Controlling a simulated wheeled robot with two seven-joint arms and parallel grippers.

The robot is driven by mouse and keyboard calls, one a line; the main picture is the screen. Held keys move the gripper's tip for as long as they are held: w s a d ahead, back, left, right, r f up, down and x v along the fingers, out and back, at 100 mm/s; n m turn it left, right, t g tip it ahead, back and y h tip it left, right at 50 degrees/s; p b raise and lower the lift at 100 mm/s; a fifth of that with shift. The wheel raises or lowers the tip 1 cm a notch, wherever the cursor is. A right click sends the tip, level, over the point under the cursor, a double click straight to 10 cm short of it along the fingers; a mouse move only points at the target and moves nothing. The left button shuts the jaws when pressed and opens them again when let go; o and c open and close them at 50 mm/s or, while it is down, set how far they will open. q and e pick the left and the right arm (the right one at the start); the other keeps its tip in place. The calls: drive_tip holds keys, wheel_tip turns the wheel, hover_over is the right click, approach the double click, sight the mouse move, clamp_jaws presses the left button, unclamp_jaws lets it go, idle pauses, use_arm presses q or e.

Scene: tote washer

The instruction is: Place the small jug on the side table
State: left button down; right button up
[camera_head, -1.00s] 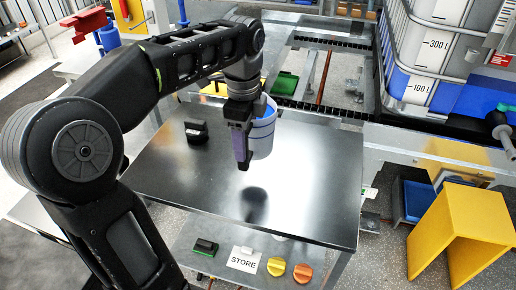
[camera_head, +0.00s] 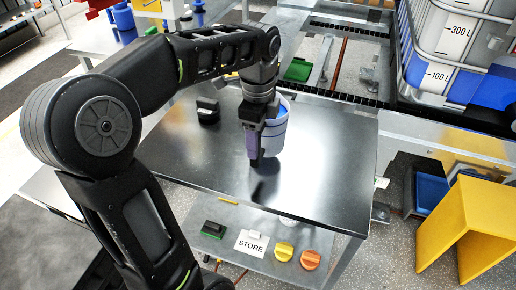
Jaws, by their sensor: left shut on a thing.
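The small jug (camera_head: 274,135) is white with blue bands and a blue inside. It is over the middle of the grey metal side table (camera_head: 325,170). My left gripper (camera_head: 254,160) points down at the jug's left side and is shut on it; the jaws partly hide the jug. A dark reflection lies just below the gripper on the shiny top. The jug looks upright and close to the top; I cannot tell whether its base touches. My right gripper is not in view.
A black object (camera_head: 208,110) stands on the table's back left. A lower shelf holds a STORE card (camera_head: 251,243), a yellow knob (camera_head: 284,251) and an orange knob (camera_head: 310,259). A yellow stand (camera_head: 470,220) is at the right. The tabletop's front and right are clear.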

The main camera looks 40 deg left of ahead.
use_arm(q)
drive_tip(key=shift+f, duration=1.95)
drive_tip(key=shift+c, duration=2.1)
unclamp_jaws()
